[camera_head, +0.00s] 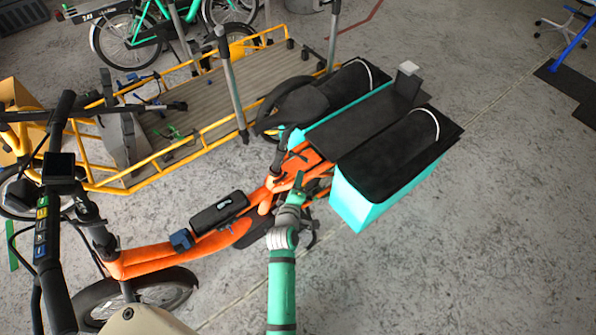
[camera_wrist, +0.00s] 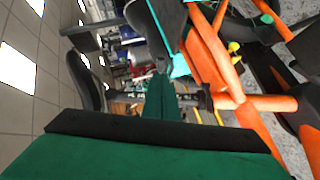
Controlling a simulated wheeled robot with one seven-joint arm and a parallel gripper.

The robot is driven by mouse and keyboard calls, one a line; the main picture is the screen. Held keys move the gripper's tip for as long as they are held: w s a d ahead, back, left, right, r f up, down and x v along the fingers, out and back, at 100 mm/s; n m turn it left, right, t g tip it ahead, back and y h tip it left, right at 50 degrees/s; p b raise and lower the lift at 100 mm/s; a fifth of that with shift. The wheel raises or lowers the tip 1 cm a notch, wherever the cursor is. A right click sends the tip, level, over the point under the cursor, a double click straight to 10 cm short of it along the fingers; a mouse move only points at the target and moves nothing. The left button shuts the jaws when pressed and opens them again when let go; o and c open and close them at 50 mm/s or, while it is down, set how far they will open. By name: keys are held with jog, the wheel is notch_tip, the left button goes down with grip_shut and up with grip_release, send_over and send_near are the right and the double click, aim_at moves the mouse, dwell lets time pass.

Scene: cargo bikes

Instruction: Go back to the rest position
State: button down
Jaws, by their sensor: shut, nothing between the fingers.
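My gripper (camera_head: 300,182) is shut and empty at the end of my green arm. In the head view it is over the orange cargo bike (camera_head: 165,254), near the rear frame and just left of the turquoise pannier (camera_head: 362,203). In the wrist view my gripper (camera_wrist: 163,95) points away from the camera, with the orange frame (camera_wrist: 212,55) close at its right. I cannot tell whether it touches the frame.
A black case (camera_head: 218,211) sits on the orange frame. The handlebar (camera_head: 60,180) rises at the left. A yellow-railed cargo bed (camera_head: 175,110) stands behind. The concrete floor (camera_head: 500,210) is clear at the right.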

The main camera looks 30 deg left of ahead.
jog(key=s+d+r+m+h, duration=0.15)
jog(key=s+d+m, duration=0.65)
jog(key=s+d, duration=1.15)
jog(key=s+d+r+m+h, duration=0.1)
jog(key=s+d+r+m, duration=0.1)
jog(key=s, duration=0.3)
jog(key=s+d+r+m+t+h, duration=0.1)
jog(key=s+d+r+m, duration=0.1)
jog(key=s+r+m, duration=0.2)
jog(key=s+d+r+m+h, duration=0.1)
jog(key=s+d+r+m, duration=0.1)
jog(key=s+r+m, duration=0.2)
jog(key=v, duration=0.3)
jog(key=shift+s+d+r, duration=0.25)
jog(key=shift+s+d, duration=0.05)
jog(key=shift+d, duration=0.1)
